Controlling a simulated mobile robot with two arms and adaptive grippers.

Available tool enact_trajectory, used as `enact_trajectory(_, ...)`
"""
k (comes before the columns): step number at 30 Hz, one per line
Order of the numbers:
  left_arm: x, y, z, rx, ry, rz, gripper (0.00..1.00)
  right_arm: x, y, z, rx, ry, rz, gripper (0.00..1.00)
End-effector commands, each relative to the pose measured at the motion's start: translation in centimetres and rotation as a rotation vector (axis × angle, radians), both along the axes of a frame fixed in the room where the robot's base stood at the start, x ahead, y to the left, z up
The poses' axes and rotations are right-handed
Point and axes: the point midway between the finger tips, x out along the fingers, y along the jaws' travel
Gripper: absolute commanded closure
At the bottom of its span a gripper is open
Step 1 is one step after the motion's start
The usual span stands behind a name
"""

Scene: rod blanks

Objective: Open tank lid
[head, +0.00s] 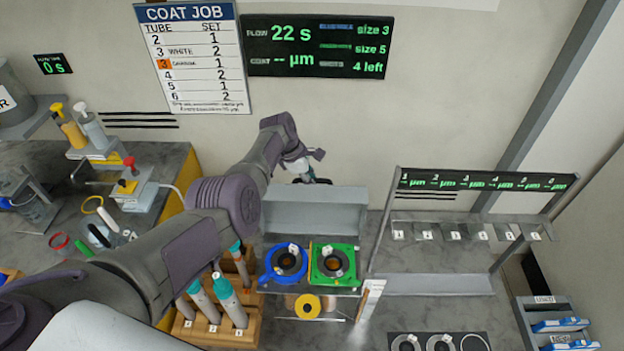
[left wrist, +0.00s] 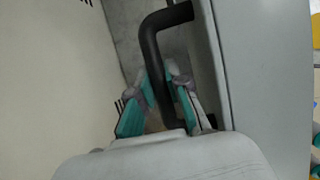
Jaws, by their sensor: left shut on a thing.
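A black bent handle (left wrist: 168,20) runs from that surface down between my fingers. My left gripper (left wrist: 163,88) has teal and grey fingers and is shut on the handle. In the head view my left gripper (head: 312,173) is at the far side of the tank, partly hidden by its own wrist. My right gripper is not in view.
A blue ring fixture (head: 286,263) and a green square fixture (head: 335,264) stand in front of the tank. A wooden rack (head: 235,330) with teal-topped tubes is below my arm. A metal frame (head: 440,285) stands to the right. The wall is close behind.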

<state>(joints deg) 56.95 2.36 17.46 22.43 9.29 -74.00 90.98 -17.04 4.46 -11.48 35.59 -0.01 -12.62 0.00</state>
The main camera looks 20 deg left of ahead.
Motion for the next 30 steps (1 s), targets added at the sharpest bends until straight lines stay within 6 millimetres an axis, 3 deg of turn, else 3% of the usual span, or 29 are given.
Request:
enact_trajectory(17, 0.06, 0.12, -0.14, 0.002, -0.002, 0.001, 1.00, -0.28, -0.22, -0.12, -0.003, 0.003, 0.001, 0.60)
enact_trajectory(18, 0.06, 0.12, -0.12, 0.002, -0.002, 0.001, 0.79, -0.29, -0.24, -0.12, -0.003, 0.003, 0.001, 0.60)
enact_trajectory(22, 0.05, 0.09, -0.13, 0.002, -0.002, 0.001, 0.59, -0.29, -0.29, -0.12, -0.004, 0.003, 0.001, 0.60)
enact_trajectory(30, 0.00, 0.04, -0.19, 0.000, -0.001, 0.000, 0.59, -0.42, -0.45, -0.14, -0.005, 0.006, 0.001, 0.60)
